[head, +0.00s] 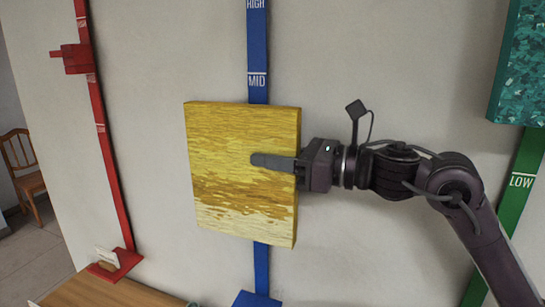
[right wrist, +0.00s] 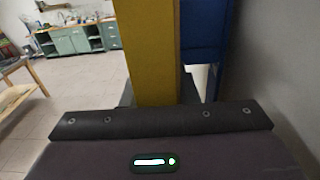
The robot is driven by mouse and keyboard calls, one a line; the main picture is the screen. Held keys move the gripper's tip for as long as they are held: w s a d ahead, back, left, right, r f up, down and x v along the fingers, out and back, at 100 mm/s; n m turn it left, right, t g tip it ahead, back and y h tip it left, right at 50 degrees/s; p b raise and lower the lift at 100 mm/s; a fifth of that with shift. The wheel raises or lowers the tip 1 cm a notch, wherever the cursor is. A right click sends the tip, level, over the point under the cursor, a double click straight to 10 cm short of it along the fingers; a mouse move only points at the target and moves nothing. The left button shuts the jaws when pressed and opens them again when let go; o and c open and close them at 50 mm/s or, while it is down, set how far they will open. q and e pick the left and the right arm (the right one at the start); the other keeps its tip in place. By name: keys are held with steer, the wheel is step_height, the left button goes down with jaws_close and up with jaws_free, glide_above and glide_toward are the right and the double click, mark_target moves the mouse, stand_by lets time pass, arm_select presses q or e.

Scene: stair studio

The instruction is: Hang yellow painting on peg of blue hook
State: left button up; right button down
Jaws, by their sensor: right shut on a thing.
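The yellow painting (head: 235,195) is a thick square canvas with brown streaks, slightly tilted, in front of the blue rail (head: 258,60) on the wall. My right gripper (head: 262,161) is shut on the painting's right edge, one finger across its front face. The right wrist view shows the painting's yellow side (right wrist: 150,50) running up from the jaws, with a blue part of the hook (right wrist: 203,35) close beside it, toward the wall. The blue hook's peg is hidden behind the painting in the head view. I cannot tell whether the painting touches the peg. My left gripper is out of view.
A red rail with a red hook (head: 76,59) stands at left, and a green rail (head: 520,180) at right below a teal painting (head: 520,65). A wooden table (head: 115,292) is at lower left. A chair (head: 25,172) stands far left.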

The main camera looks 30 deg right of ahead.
steer(key=shift+f+b, duration=0.15)
steer(key=shift+b, duration=0.15)
stand_by(0.5)
steer(key=c, duration=1.1)
jaws_free()
steer(key=shift+o, duration=0.2)
steer(key=b+v, duration=0.5)
steer(key=v, duration=0.3)
steer(key=shift+a, duration=0.1)
